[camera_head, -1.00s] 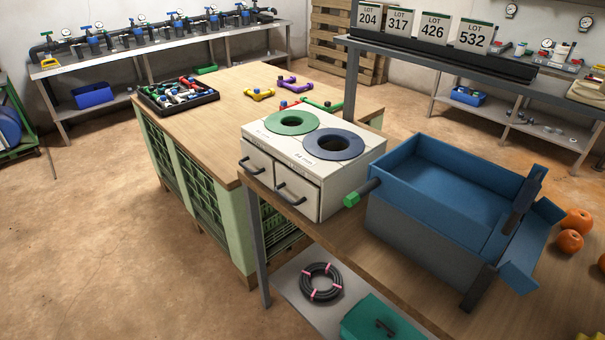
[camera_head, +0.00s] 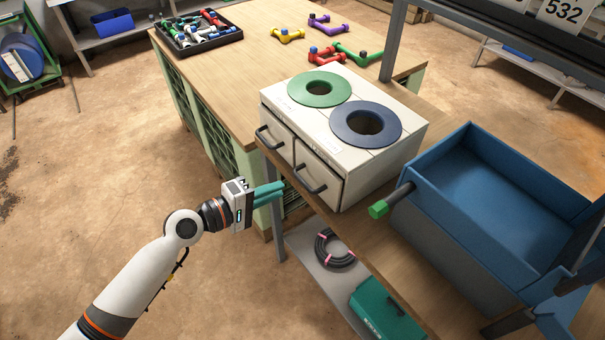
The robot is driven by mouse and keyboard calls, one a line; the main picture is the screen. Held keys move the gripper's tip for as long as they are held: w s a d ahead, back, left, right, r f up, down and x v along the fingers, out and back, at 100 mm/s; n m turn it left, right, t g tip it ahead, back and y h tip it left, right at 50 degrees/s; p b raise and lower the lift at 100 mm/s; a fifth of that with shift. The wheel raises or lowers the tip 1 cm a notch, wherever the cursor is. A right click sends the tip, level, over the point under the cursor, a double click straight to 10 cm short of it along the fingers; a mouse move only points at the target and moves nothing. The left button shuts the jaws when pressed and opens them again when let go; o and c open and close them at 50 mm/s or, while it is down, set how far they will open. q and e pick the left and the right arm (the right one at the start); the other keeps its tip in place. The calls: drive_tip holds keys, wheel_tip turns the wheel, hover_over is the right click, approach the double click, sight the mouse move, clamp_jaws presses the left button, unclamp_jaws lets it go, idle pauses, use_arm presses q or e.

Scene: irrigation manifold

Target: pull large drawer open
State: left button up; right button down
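A white box cabinet (camera_head: 345,192) stands on the near bench with two drawers in its front, both shut. The left drawer (camera_head: 276,145) has a dark bar handle (camera_head: 268,139). The right drawer (camera_head: 322,174), which looks the larger, has a similar handle (camera_head: 309,181). My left gripper (camera_head: 278,191) is in front of the cabinet, left of the right drawer's handle and apart from it. Its teal fingers point toward the cabinet and look close together; any gap is unclear. Nothing shows between them. My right gripper is out of view.
A green ring (camera_head: 319,88) and a blue-grey ring (camera_head: 365,126) lie on the cabinet. A blue bin (camera_head: 460,222) with a green-tipped bar (camera_head: 380,208) stands to its right. A coiled hose (camera_head: 335,250) and a teal case (camera_head: 385,312) are on the lower shelf.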

sight(301, 178)
use_arm(q)
drive_tip(key=x, duration=0.8)
drive_tip(key=shift+w+d+f+p, duration=0.1)
drive_tip(key=shift+w+p, duration=0.05)
drive_tip(key=shift+p, duration=0.2)
drive_tip(key=shift+c, duration=0.3)
clamp_jaws()
